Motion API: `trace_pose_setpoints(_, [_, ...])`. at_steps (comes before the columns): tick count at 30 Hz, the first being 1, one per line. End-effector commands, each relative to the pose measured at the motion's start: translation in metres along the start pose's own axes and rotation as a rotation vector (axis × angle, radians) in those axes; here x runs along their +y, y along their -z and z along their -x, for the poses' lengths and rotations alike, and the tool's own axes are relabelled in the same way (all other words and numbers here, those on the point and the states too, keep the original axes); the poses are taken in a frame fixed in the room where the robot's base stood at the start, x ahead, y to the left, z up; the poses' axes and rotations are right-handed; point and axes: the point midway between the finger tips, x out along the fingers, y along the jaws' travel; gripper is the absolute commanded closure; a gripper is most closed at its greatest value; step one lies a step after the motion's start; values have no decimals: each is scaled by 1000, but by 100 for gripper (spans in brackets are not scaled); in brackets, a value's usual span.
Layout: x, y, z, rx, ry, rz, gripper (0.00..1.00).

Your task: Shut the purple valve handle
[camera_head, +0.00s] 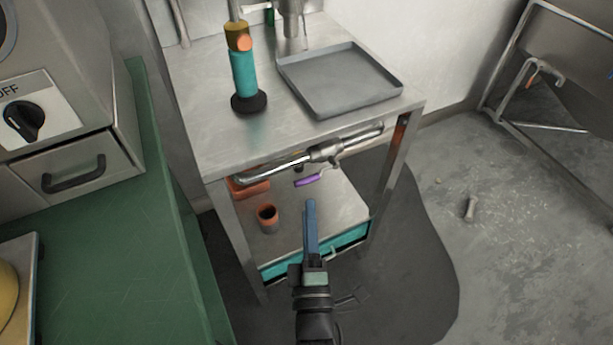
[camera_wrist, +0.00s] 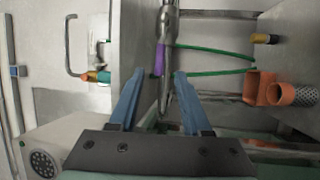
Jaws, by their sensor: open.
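The purple valve handle (camera_head: 308,181) hangs on a short lever below a silver pipe valve (camera_head: 322,153) along the front edge of the steel table. In the wrist view the purple handle (camera_wrist: 159,60) shows upright beside the silver pipe (camera_wrist: 168,25), beyond and between my fingers. My gripper (camera_head: 311,205) is in front of the table, just below the purple handle in the head view. In the wrist view its two blue fingers (camera_wrist: 155,80) are spread apart with nothing held between them. The gripper appears apart from the handle.
The steel table (camera_head: 215,135) holds a grey tray (camera_head: 345,80) and a teal bottle-like cylinder (camera_head: 244,75). A green counter (camera_head: 100,245) stands at left. The floor at right is mostly open.

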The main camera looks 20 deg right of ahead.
Motion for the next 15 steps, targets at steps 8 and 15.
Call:
trace_pose_setpoints(8, [0, 0, -56, 1, -2, -1, 52])
trace_pose_setpoints(15, [0, 0, -79, 1, 0, -2, 52])
